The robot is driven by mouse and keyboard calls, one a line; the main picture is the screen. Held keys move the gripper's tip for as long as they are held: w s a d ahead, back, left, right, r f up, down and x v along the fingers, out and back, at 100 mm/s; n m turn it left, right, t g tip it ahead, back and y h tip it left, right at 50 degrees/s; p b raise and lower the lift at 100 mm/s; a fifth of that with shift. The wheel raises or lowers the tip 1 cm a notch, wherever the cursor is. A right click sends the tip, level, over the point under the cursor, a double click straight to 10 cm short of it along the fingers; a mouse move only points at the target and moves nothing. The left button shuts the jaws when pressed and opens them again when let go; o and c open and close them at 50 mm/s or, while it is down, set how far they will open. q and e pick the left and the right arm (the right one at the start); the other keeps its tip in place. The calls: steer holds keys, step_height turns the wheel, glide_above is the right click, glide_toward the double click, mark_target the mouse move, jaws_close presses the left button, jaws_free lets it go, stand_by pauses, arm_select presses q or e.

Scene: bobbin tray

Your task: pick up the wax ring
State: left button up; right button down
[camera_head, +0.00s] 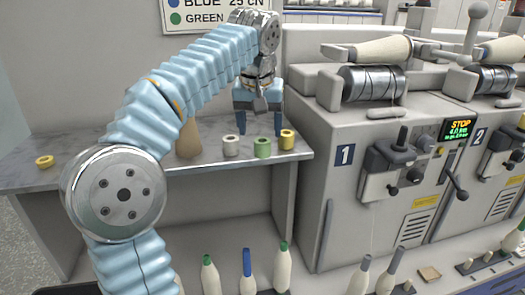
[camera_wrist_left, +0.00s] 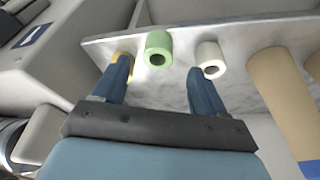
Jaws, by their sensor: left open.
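Several ring-shaped pieces lie on the grey marble shelf (camera_head: 110,150); I cannot tell which is the wax ring. A flat yellow ring (camera_head: 44,161) lies alone at the left. A white ring (camera_head: 231,145), a taller green ring (camera_head: 262,148) and a yellow ring (camera_head: 287,139) stand in a row near the right end. My left gripper (camera_head: 259,127) is open and empty above this row, pointing down. In the wrist view, the green ring (camera_wrist_left: 158,45) and white ring (camera_wrist_left: 208,58) show beyond the fingers; a finger partly hides the yellow ring (camera_wrist_left: 122,56). My right gripper is out of view.
A tan cone (camera_head: 188,140) stands left of the row, partly behind my left arm. The grey winding machine (camera_head: 345,205) stands right of the shelf. Several bobbins, such as a green-tipped one (camera_head: 283,265), stand below. The shelf's left part is mostly clear.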

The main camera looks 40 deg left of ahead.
mark_target(263, 141)
arm_select(q)
steer(key=x, duration=0.2)
steer(key=b+x, duration=0.1)
steer(key=x, duration=0.2)
steer(key=shift+d+f, duration=0.2)
steer(key=shift+c, duration=0.2)
steer(key=c, duration=1.1)
steer(key=shift+r, duration=0.2)
